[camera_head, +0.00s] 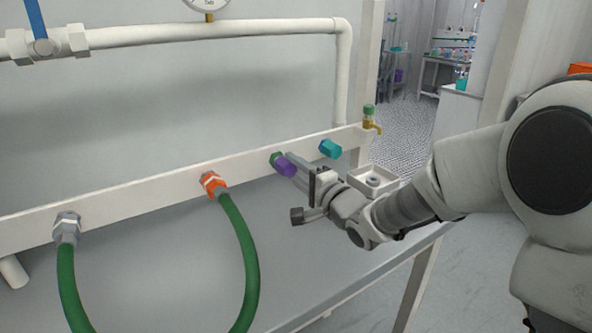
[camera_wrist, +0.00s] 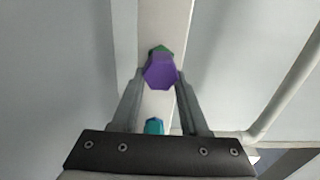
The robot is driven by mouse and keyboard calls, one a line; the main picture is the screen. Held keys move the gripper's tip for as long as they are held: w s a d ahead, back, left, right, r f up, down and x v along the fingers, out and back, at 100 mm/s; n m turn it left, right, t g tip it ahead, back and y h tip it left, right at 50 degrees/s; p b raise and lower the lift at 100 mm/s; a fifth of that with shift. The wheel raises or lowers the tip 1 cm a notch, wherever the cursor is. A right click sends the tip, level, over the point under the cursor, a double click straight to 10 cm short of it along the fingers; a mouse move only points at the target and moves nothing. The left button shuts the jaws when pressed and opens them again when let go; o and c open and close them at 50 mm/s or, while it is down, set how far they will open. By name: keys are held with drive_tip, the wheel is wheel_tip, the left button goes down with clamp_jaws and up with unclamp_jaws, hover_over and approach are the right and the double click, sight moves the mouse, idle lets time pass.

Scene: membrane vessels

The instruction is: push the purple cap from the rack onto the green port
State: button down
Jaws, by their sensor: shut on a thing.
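The purple cap (camera_head: 285,166) is held between the fingers of my gripper (camera_head: 292,167) at the white rail. In the wrist view the purple cap (camera_wrist: 160,72) sits between the two fingertips of my gripper (camera_wrist: 160,80), which is shut on it. The green port (camera_head: 275,158) is on the rail right behind the cap, mostly hidden by it. Only a top edge of the green port (camera_wrist: 160,49) shows in the wrist view. I cannot tell whether the cap is seated on the port or only in front of it.
A teal cap (camera_head: 330,149) is on the rail to the right; it also shows in the wrist view (camera_wrist: 154,126). An orange fitting (camera_head: 212,184) with a green hose (camera_head: 244,250) is to the left. The small square rack (camera_head: 373,181) stands near my wrist. A brass tap (camera_head: 371,122) is at the rail's right end.

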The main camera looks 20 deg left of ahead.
drive_tip(key=shift+w+a, duration=0.35)
drive_tip(key=shift+a, duration=0.05)
drive_tip(key=shift+c, duration=1.7)
unclamp_jaws()
